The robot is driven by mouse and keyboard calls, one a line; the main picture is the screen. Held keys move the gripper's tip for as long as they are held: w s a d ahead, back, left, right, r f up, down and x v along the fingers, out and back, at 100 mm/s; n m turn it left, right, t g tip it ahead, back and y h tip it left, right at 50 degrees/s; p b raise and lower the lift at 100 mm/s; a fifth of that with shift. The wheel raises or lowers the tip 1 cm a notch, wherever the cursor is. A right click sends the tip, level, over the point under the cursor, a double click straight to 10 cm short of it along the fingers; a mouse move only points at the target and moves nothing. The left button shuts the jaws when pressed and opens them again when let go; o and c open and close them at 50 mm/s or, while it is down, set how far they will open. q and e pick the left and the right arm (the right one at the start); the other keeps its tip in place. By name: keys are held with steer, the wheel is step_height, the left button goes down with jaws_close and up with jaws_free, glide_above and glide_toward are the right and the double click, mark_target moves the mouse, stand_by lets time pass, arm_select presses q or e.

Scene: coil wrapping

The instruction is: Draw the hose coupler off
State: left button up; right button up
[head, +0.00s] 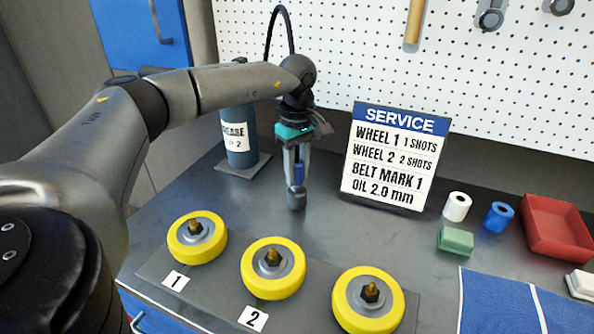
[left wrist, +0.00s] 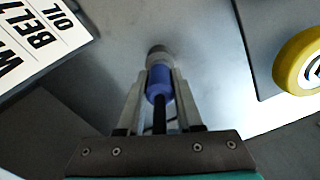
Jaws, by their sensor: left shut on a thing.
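My left gripper (head: 297,182) is behind wheels 1 and 2, pointing down over the bench. It is shut on the hose coupler (head: 299,173), a blue sleeve with a grey metal end. In the left wrist view the coupler (left wrist: 159,84) sits between both fingers (left wrist: 160,95), its metal end past the tips. The coupler is apart from every wheel; whether its end touches the bench is unclear. Yellow wheel 1 (head: 216,247), yellow wheel 2 (head: 291,284) and a third yellow wheel (head: 345,312) each have a brass-coloured fitting at the hub. My right gripper is not in view.
A grease canister (head: 238,130) stands left of the gripper, with a black hose (head: 283,8) arching nearby. The service sign (head: 393,157) stands to the right. Further right are a white roll (head: 457,206), blue roll (head: 498,217), green block (head: 455,241), red tray (head: 553,233) and blue mat (head: 500,302).

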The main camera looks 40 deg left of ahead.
mark_target(298, 162)
arm_select(q)
jaws_close()
steer(key=shift+r, duration=0.2)
steer(key=shift+r+p, duration=1.9)
steer(key=shift+p, duration=0.15)
steer(key=shift+d, duration=0.1)
